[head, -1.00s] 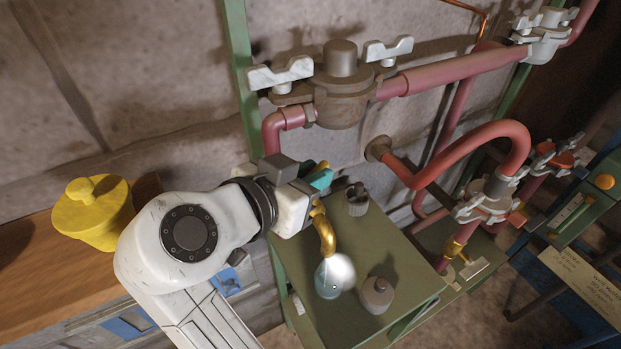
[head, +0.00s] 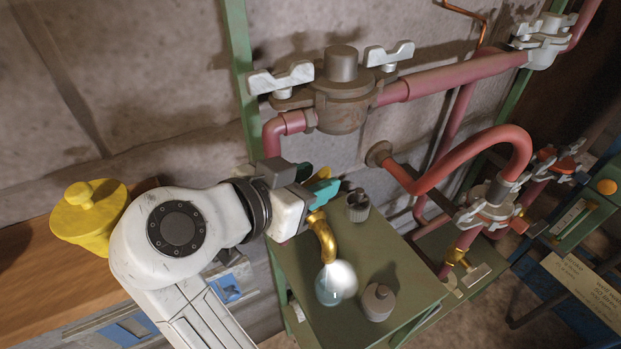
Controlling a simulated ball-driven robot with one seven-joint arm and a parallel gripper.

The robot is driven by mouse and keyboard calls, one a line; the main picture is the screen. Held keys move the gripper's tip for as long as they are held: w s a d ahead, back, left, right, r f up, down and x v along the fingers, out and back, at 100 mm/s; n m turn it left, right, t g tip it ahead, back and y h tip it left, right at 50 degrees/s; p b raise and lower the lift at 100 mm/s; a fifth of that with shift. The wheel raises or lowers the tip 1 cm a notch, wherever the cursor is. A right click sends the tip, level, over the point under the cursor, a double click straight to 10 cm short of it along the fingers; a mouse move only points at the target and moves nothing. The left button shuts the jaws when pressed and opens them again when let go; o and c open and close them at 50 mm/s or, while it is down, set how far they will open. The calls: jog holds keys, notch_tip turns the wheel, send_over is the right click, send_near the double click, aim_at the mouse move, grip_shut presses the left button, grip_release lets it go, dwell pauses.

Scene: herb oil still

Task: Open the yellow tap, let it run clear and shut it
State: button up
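The yellow tap has a brass spout (head: 322,236) that curves down over the green stand. A small yellow piece, apparently its handle (head: 322,173), shows just behind my gripper's teal fingers. My gripper (head: 322,190) is at the tap, close to this yellow piece. Its body hides part of the tap, and I cannot tell whether the fingers grip the handle or only touch it. A round clear glass vessel (head: 328,290) with a bluish tint stands under the spout. A whitish cloudy patch (head: 341,276) shows below the spout mouth, over the vessel.
A grey stoppered jar (head: 378,302) and a dark-topped grey container (head: 357,206) stand on the green stand (head: 385,250). A yellow lidded pot (head: 88,215) sits on the wooden shelf at left. Red pipes (head: 470,70) and a winged grey valve (head: 340,95) run along the wall behind.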

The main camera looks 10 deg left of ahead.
jog(key=v, duration=1)
jog(key=shift+s+a+r+b, duration=0.2)
jog(key=shift+s+a+b, duration=0.05)
jog(key=shift+b, duration=0.2)
